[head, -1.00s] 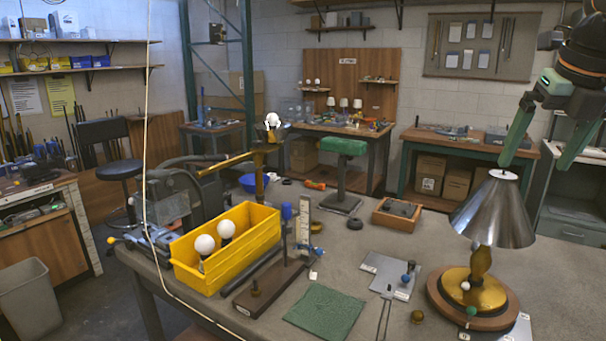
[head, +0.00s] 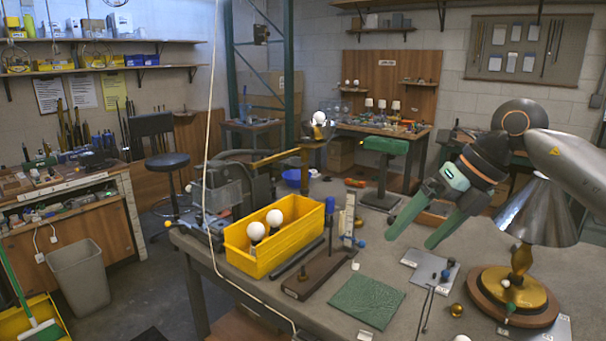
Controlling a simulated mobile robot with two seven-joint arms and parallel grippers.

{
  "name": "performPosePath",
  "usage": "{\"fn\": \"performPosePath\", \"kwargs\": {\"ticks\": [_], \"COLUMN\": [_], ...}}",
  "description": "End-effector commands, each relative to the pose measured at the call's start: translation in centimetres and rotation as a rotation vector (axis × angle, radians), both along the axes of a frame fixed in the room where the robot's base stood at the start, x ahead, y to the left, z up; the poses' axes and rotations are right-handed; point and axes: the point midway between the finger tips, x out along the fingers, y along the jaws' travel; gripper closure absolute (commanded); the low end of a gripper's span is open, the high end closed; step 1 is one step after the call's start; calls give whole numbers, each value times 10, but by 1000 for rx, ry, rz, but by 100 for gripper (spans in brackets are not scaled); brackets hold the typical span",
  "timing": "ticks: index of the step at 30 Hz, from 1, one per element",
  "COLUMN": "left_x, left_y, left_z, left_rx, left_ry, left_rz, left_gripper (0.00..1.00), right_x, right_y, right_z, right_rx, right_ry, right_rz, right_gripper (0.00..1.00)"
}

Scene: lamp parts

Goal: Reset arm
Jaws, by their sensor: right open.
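My right gripper (head: 410,240) is open and empty. Its two green fingers point down and to the left, above the workbench and left of the lamp. The lamp (head: 522,262) stands upright at the right. It has a grey metal cone shade (head: 540,218), a brass stem and a round brass and wood base (head: 513,300). My right arm passes in front of the upper shade and hides part of it. My left gripper is not in view.
A yellow bin (head: 272,252) with two white bulbs (head: 257,231) stands on the workbench. A green mat (head: 366,301), a wooden block with a peg (head: 318,274) and a metal plate (head: 430,266) lie nearby. A lit-looking bulb (head: 319,118) sits on a brass stand behind.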

Motion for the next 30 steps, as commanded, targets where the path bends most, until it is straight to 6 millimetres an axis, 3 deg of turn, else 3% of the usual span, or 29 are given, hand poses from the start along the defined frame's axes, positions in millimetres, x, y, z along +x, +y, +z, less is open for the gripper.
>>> {"fn": "performPosePath", "kwargs": {"ticks": [1, 6, 12, 15, 19, 23, 26, 30], "left_x": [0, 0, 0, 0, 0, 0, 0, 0], "left_y": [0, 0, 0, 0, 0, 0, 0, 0], "left_z": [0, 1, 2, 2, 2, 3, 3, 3], "left_rx": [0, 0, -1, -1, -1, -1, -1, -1], "left_ry": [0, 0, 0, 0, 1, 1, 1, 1], "left_rz": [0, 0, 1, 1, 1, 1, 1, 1], "left_gripper": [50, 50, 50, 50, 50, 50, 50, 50], "right_x": [-3, -22, -48, -55, -57, -50, -43, -36], "right_y": [29, 113, 185, 206, 219, 216, 205, 179], "right_z": [-21, -61, -80, -84, -89, -103, -123, -168], "right_rx": [79, 389, 791, 992, 1242, 1464, 1608, 1757], "right_ry": [32, 114, 230, 293, 376, 461, 524, 612], "right_rz": [55, 176, 183, 126, -7, -205, -398, -722], "right_gripper": [0, 0, 0, 0, 0, 0, 0, 0]}}
